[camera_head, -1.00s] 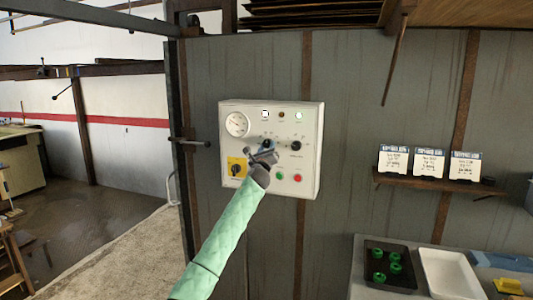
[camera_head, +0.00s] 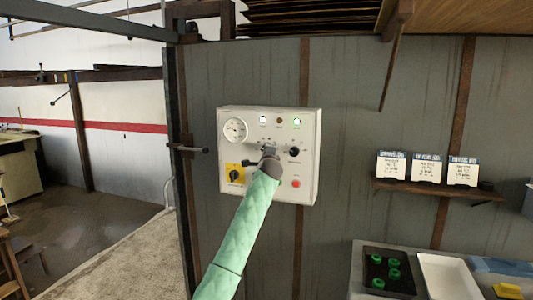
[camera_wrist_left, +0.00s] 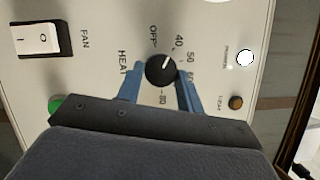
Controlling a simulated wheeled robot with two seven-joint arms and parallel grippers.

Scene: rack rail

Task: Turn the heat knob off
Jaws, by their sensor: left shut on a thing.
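The black heat knob (camera_wrist_left: 160,71) sits on the white control panel (camera_head: 270,117), between the labels HEAT, OFF, 40, 50 and 80 in the left wrist view. Its white pointer mark points roughly toward 40, not at OFF. My left gripper (camera_wrist_left: 160,74) is shut on the knob, with one blue finger on each side. In the head view my left gripper (camera_head: 269,151) is against the panel's middle and largely hides the knob. My right gripper is not in view.
The panel also carries a gauge (camera_head: 236,130), a yellow-backed switch (camera_head: 235,175), another black knob (camera_head: 294,151) and a red button (camera_head: 296,184). The FAN rocker switch (camera_wrist_left: 38,39) is near in the wrist view. A shelf with cards (camera_head: 437,190) is right.

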